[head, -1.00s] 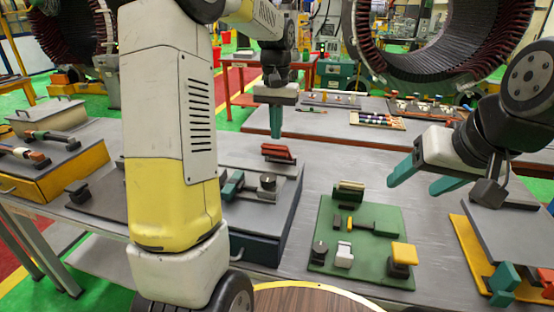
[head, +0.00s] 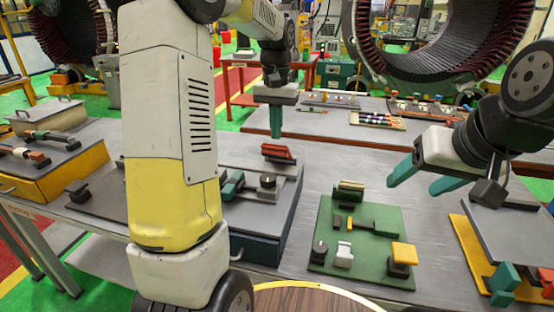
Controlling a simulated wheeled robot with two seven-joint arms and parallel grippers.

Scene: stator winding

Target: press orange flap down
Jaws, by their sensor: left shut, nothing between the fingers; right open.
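An orange-red flap (head: 278,152) stands tilted on the back part of the dark grey box (head: 262,248) in the middle of the table. My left gripper (head: 276,134) points straight down with its teal fingers together, empty. Its tips show just above the flap; I cannot tell whether they are over it or behind it, and a small gap shows between them.
The green board (head: 322,216) carries a yellow-topped block (head: 404,253), a white switch (head: 343,254) and a black knob (head: 319,252). A grey panel on a yellow base (head: 466,245) stands at the right. My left arm hides part of the table at the left.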

